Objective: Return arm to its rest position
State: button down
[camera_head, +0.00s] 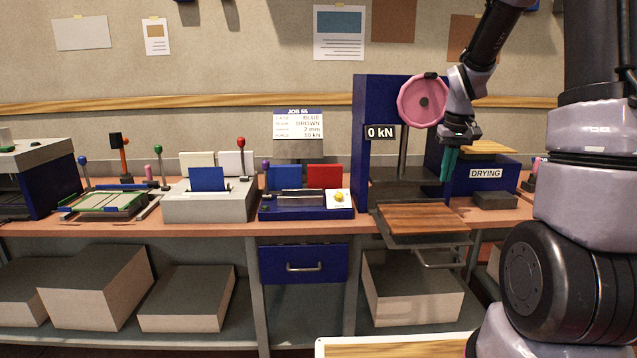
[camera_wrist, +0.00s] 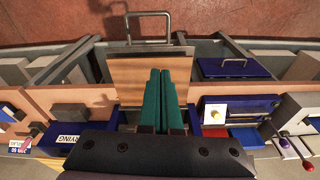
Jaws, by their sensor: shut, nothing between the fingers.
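My gripper (camera_head: 448,164) hangs with its teal fingers pointing down, in front of the navy press (camera_head: 360,140) and left of the DRYING box. In the wrist view the two teal fingers of my gripper (camera_wrist: 165,98) lie side by side, shut with nothing between them. They show over a brown wooden board (camera_wrist: 125,72). In the head view this wooden board (camera_head: 425,218) sticks out past the bench's front edge, below and left of my fingertips. The pink handwheel (camera_head: 424,101) of the press is just left of my wrist.
The DRYING box (camera_head: 485,173) stands right of my gripper, with a grey block (camera_head: 494,200) before it. A navy tray (camera_head: 305,206), a grey slotted box (camera_head: 208,205) and a green-framed tray (camera_head: 105,204) line the bench to the left. The air before the bench's left half is clear.

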jog(key=s+a+r+m+t+y, duration=0.1)
jog(key=s+a+r, duration=0.3)
jog(key=s+r, duration=0.4)
jog(key=s+a+r+m+t+y, duration=0.1)
jog(key=s+a+r+t, duration=0.3)
jog(key=s+r, duration=0.5)
jog(key=s+a+m, duration=0.1)
jog(key=s, duration=0.4)
jog(key=shift+a, duration=0.2)
jog(key=shift+w, duration=0.1)
dwell(0.4)
